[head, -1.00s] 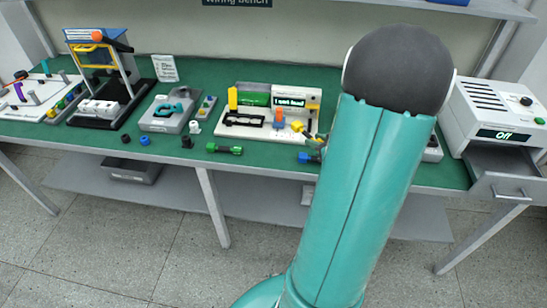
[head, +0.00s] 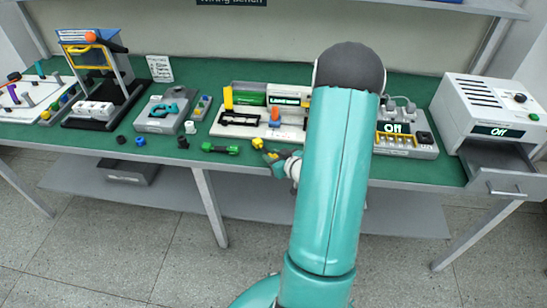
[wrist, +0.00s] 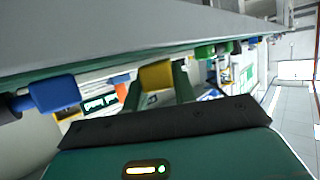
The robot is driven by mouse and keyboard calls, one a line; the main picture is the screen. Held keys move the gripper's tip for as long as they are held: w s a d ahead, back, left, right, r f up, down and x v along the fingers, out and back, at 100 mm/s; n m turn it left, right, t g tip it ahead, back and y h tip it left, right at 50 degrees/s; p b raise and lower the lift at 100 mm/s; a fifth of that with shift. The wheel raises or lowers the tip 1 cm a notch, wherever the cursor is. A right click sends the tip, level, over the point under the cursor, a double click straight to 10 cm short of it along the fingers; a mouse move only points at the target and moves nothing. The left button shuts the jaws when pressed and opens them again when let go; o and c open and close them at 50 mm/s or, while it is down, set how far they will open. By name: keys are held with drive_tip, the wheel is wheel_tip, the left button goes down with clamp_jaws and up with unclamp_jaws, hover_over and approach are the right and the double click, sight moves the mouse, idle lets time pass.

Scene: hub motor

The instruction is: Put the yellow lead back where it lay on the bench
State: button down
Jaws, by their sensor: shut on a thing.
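The yellow lead (wrist: 156,76) shows as a yellow block between the two green fingers of my gripper (wrist: 158,86) in the wrist view. My gripper is shut on it. In the head view, a yellow end (head: 258,143) shows at the tip of my gripper (head: 267,152), near the front edge of the green bench top (head: 185,170). The rest of the lead is hidden. I cannot tell whether it touches the bench.
A green lead (head: 220,149) lies left of my gripper. A blue connector (wrist: 54,92) is close on the left in the wrist view. Behind stands a white board with a display (head: 290,97). A grey strip with sockets (head: 410,143) and an oven-like box (head: 495,112) stand right.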

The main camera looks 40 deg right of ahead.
drive_tip(key=shift+f, duration=0.25)
drive_tip(key=shift+f, duration=0.15)
drive_tip(key=c, duration=1.1)
unclamp_jaws()
